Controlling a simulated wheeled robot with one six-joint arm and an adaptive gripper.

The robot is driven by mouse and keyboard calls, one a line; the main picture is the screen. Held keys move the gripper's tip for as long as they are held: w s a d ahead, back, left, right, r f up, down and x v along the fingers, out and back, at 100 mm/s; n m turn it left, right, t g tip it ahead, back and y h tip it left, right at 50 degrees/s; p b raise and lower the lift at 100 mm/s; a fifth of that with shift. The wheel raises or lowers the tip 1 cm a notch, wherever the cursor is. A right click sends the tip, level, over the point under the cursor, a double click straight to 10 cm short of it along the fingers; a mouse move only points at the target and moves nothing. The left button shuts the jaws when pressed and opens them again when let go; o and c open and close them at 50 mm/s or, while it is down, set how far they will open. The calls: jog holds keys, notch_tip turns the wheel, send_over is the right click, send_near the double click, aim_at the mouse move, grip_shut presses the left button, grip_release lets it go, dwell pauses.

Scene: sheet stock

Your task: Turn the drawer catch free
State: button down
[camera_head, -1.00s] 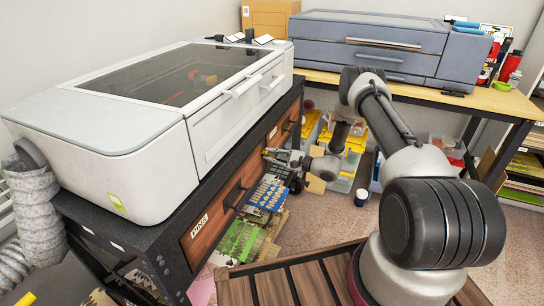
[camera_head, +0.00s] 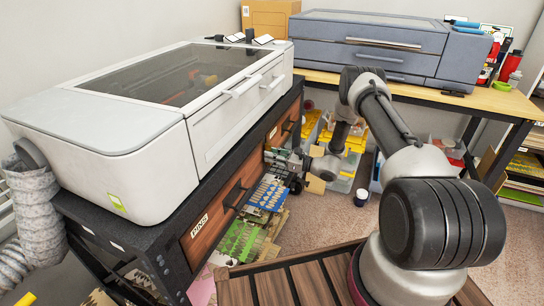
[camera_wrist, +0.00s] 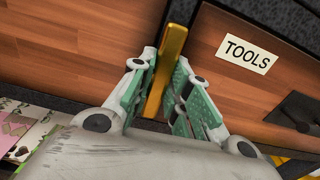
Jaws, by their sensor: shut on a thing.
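The drawer catch (camera_wrist: 168,62) is a flat brass-coloured bar in the wrist view, at the edge between two wooden drawer fronts. My gripper (camera_wrist: 163,82) has its green-padded fingers on either side of the bar, shut on it. The bar stands nearly upright in this view, tilted a little to the right. The drawer front marked TOOLS (camera_wrist: 250,56) is to its right, with a dark handle (camera_wrist: 298,112). In the head view my gripper (camera_head: 277,158) is against the drawer row under the white machine; the catch is hidden there.
The drawer marked PINS (camera_head: 198,228) is nearer, with a dark handle (camera_head: 235,193). Colourful sheets (camera_head: 268,192) lie below the drawers. The white machine (camera_head: 130,125) stands on the dark bench above. A slatted wooden surface (camera_head: 285,283) is in front.

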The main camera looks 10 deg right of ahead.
jog(key=shift+m, duration=0.3)
jog(key=c, duration=1.4)
grip_release()
jog(key=shift+o, duration=0.2)
jog(key=shift+d, duration=0.1)
jog(key=v, duration=1.2)
jog(key=shift+f, duration=0.15)
